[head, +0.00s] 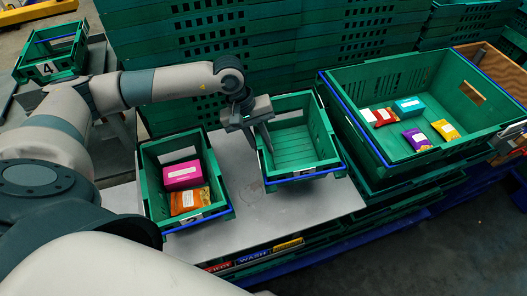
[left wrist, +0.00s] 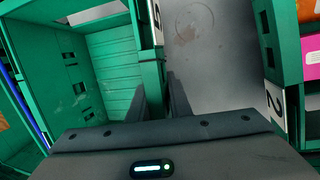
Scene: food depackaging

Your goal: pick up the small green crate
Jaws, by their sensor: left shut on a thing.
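The small green crate (head: 293,146) is empty and stands over the grey table (head: 240,165), with a blue strip along its front edge. My left gripper (head: 261,138) reaches down over the crate's left wall. In the left wrist view the crate's floor (left wrist: 120,80) is on the left, and the gripper (left wrist: 158,98) has a finger on each side of the wall, shut on it. I cannot tell whether the crate's bottom is clear of the table. My right gripper is not in view.
Another small green crate (head: 152,200) holds a pink box (head: 182,175) and an orange packet (head: 190,200), just left. A large green crate (head: 360,137) with several packets stands at right. Stacked green crates (head: 270,45) wall off the back. Bare table lies in front.

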